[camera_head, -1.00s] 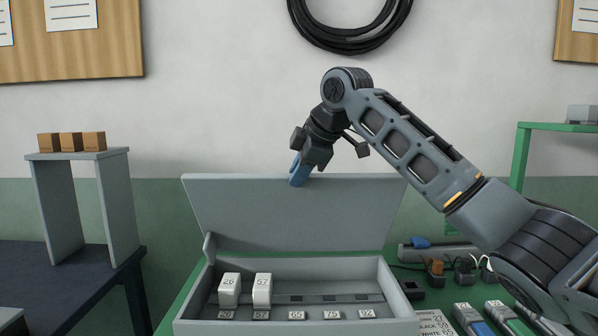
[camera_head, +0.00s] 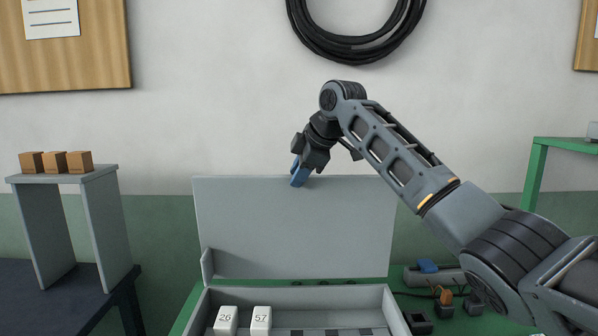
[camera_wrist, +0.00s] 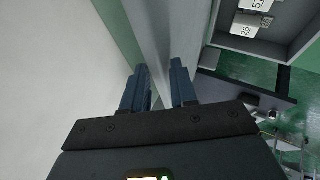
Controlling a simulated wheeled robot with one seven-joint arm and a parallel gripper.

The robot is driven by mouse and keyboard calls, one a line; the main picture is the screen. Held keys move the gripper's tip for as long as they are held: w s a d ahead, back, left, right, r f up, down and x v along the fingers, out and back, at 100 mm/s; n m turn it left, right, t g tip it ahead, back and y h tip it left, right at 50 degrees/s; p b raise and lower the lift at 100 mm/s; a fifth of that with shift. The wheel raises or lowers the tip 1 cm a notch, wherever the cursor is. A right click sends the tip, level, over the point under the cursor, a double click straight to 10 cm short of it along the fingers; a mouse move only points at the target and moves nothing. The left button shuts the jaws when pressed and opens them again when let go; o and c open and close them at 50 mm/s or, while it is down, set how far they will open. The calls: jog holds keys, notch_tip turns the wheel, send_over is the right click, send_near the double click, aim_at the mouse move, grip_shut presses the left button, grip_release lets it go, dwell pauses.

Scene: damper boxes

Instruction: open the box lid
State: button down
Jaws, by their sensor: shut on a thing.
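The grey box lid (camera_head: 295,230) stands raised, close to upright, along the back of the grey box (camera_head: 376,298). The finger contact itself is partly hidden in the head view. The box is open below, with two white blocks marked 26 (camera_head: 226,320) and 57 (camera_head: 261,320) inside at the left.
A grey stand with several brown blocks (camera_head: 55,162) is at the left on a dark table. A green shelf (camera_head: 560,146) is at the right. Small devices and cables (camera_head: 440,295) lie right of the box. A wall is behind the lid.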

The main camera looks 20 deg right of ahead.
jog(key=c, duration=1)
grip_release()
jog(key=shift+f, duration=0.2)
jog(key=shift+c, duration=0.2)
jog(key=shift+r, duration=0.15)
jog(key=b+v, duration=0.1)
jog(key=v, duration=0.6)
jog(key=shift+s+r, duration=0.2)
jog(key=shift+d, duration=0.1)
